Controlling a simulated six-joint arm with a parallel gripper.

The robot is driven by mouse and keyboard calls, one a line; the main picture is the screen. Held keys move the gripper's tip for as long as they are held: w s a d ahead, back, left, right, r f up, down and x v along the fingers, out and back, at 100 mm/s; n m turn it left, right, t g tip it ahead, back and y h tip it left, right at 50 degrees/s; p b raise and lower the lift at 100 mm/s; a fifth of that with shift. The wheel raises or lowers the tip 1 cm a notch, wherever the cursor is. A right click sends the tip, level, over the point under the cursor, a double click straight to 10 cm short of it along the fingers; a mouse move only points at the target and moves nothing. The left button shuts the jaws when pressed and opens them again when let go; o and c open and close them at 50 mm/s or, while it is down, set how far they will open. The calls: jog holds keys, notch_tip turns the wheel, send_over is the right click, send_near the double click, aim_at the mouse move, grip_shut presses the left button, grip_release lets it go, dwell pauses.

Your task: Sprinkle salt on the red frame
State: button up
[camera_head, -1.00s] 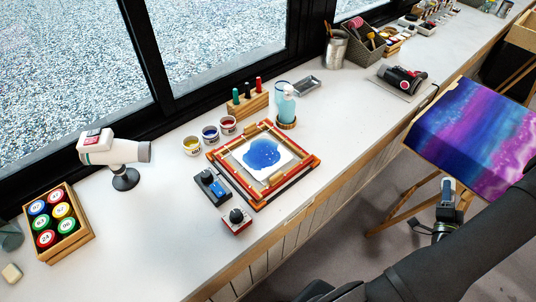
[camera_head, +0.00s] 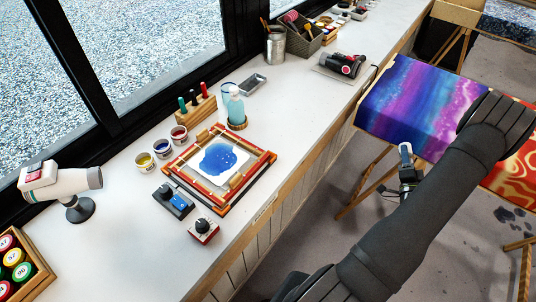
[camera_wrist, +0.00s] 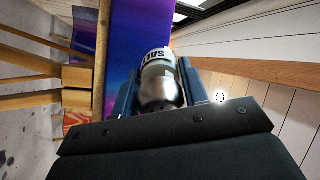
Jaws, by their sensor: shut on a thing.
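The red frame (camera_head: 265,158) lies flat on the white bench, its bars red and light wood. White silk with a wet blue patch (camera_head: 219,158) is inside it. My gripper (camera_head: 406,160) is off the bench's front edge, to the right of the frame and well apart from it, beside a purple-blue cloth. In the wrist view, the blue fingers of my gripper (camera_wrist: 158,75) are shut on a salt shaker (camera_wrist: 158,84) with a metallic part and a white label partly reading "SAL". In the head view the shaker is too small to make out clearly.
The purple-blue cloth (camera_head: 415,100) is stretched on a wooden stand. Paint pots (camera_head: 162,148), a blue control box (camera_head: 173,200), a small dial box (camera_head: 203,229) and a bottle (camera_head: 236,108) surround the frame. A hair dryer (camera_head: 62,185) stands left. Bare bench lies right of the frame.

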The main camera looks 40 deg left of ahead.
aim_at(410, 151)
jog(key=shift+r, duration=1.55)
notch_tip(410, 151, down, 3)
jog(key=shift+f, duration=0.2)
notch_tip(410, 151, up, 13)
jog(key=s+m+t+h, duration=0.1)
jog(key=s+m+h, duration=0.1)
jog(key=h, duration=0.1)
jog(key=shift+a+t+h, duration=0.25)
jog(key=shift+t+h, duration=0.15)
jog(key=shift+s+d, duration=1)
jog(key=shift+s, duration=0.2)
